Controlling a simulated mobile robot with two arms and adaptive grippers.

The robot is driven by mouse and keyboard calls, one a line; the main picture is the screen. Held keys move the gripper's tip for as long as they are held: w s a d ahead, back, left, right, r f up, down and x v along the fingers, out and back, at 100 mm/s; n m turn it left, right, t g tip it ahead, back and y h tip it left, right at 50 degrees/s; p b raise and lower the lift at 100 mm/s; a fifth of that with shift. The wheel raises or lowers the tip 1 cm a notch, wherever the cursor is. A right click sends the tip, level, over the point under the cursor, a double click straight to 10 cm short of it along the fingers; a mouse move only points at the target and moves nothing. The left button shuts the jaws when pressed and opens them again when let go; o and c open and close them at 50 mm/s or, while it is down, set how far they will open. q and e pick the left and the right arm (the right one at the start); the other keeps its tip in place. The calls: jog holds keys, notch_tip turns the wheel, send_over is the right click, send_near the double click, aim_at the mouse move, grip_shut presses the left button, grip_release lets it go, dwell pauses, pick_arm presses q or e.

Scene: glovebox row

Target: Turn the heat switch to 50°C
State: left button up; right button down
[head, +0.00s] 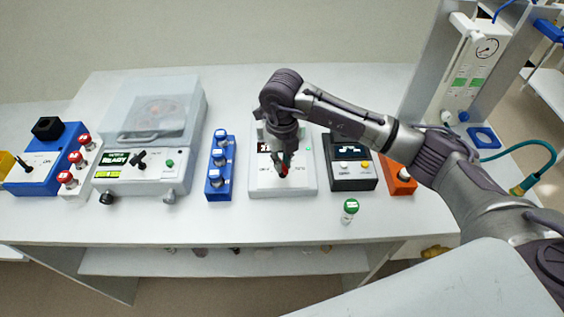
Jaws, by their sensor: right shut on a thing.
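A white instrument (303,184) with a dark display stands in the middle of the bench. My right gripper (283,170) reaches down onto its front panel from above. It is shut on the heat switch there, with a small red and dark part showing at the fingertips. My fingers and wrist hide most of the switch and part of the display. Small labels sit on the panel to both sides of the fingertips, too small to read, so the switch's setting cannot be told. My left gripper is out of view.
A blue rack (220,184) of vials stands left, a black box (350,182) with buttons right. A green-capped vial (350,209) stands in front. A lidded centrifuge (155,105) is further left. An orange block (400,184) is beneath my forearm. The bench front is mostly clear.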

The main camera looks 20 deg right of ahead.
jog(key=shift+r+m, duration=0.1)
jog(key=shift+m, duration=0.3)
jog(key=c, duration=1.2)
grip_release()
notch_tip(320, 180, up, 12)
